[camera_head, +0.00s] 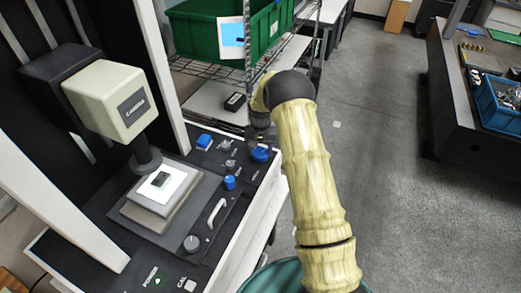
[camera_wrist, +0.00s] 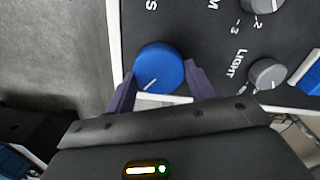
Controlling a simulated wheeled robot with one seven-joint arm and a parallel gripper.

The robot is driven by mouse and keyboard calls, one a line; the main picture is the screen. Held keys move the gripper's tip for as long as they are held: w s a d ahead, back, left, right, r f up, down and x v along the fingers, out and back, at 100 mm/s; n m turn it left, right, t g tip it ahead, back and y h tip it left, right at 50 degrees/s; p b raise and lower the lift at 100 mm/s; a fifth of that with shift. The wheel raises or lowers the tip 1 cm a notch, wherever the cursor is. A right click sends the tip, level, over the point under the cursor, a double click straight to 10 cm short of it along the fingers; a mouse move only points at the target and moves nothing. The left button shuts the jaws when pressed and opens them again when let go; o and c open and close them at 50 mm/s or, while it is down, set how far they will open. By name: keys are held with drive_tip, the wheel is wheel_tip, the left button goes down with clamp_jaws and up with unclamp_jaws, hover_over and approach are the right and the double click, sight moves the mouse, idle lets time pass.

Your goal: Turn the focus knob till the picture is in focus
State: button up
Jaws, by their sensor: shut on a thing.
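A large round blue knob (camera_wrist: 158,68) with a white pointer line sits between the two purple fingers of my gripper (camera_wrist: 160,80) in the wrist view. The pointer line points to the lower left. The lettering beside it is cut off to an "S". In the camera_head view the blue knob (camera_head: 261,155) is at the panel's right edge, with my gripper (camera_head: 262,132) above it, partly hidden by my arm. My gripper is shut on the knob.
Grey knobs (camera_wrist: 267,73) and (camera_wrist: 262,4) lie right of the blue knob in the wrist view. On the panel are a smaller blue knob (camera_head: 230,183), a handle (camera_head: 217,212) and a blue button (camera_head: 204,141). Behind is a green bin (camera_head: 200,35) with a pale card (camera_head: 233,37).

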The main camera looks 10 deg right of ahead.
sight(261, 152)
drive_tip(key=o, duration=1)
drive_tip(key=shift+c, duration=0.2)
wheel_tip(261, 152, up, 18)
drive_tip(key=b, duration=0.4)
drive_tip(key=shift+f, duration=0.25)
drive_tip(key=shift+s, duration=0.1)
drive_tip(key=s+f+n+t, duration=0.2)
drive_tip(key=s+n, duration=0.1)
drive_tip(key=s, duration=2.6)
drive_tip(key=shift+s+f+t, duration=0.15)
drive_tip(key=shift+s+t, duration=0.15)
drive_tip(key=shift+s, duration=0.1)
